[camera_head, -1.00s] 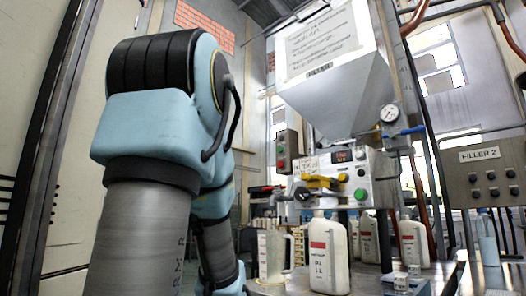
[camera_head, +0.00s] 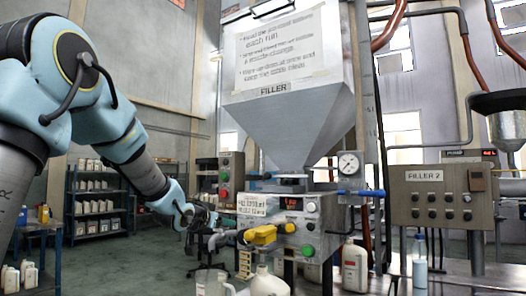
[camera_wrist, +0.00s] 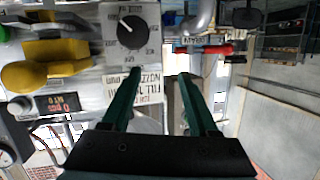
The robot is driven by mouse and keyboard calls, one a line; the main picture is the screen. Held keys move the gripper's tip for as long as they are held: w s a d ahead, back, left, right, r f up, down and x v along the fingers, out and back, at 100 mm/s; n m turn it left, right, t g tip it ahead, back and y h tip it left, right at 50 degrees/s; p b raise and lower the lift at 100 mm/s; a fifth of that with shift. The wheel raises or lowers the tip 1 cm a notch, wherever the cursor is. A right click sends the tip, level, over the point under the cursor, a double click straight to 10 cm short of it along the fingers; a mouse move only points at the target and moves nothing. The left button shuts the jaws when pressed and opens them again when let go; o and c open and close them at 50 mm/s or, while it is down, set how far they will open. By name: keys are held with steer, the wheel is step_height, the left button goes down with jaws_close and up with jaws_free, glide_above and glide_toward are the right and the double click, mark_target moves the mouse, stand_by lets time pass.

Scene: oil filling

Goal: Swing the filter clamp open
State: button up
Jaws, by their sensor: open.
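In the wrist view a red-handled clamp lever (camera_wrist: 204,50) lies across a grey pipe fitting, with a small label above it that I cannot read clearly; I take it for the filter clamp. My gripper (camera_wrist: 159,82) is open, its two green fingers pointing toward the machine with nothing between them. The lever is ahead and right of the fingertips, apart from them as far as I can see. In the head view my gripper (camera_head: 208,222) is at the left side of the filler's control panel (camera_head: 300,212). The clamp is too small or hidden to make out there.
A yellow valve handle (camera_head: 262,234) sticks out of the panel, close to my gripper; it also shows in the wrist view (camera_wrist: 45,62). A dark dial knob (camera_wrist: 132,30) is just ahead of the fingers. White bottles (camera_head: 354,268) stand below. Shelves (camera_head: 98,200) stand behind left.

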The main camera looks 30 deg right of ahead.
mark_target(266, 176)
steer(key=s+d+r+m+h+p, duration=0.2)
steer(key=d+r+h+p, duration=0.35)
steer(key=r, duration=0.75)
steer(key=shift+g+y, duration=0.4)
steer(key=shift+y, duration=0.35)
steer(key=x, duration=0.3)
steer(key=p+x, duration=0.1)
steer(key=x, duration=0.3)
steer(key=s+p+x, duration=0.1)
steer(key=x, duration=0.3)
steer(key=shift+d+r, duration=0.2)
steer(key=shift+d, duration=0.25)
steer(key=shift+w+d+f+p, duration=0.1)
steer(key=shift+w+d+p, duration=0.25)
steer(key=shift+d, duration=0.1)
steer(key=shift+c, duration=0.3)
jaws_close()
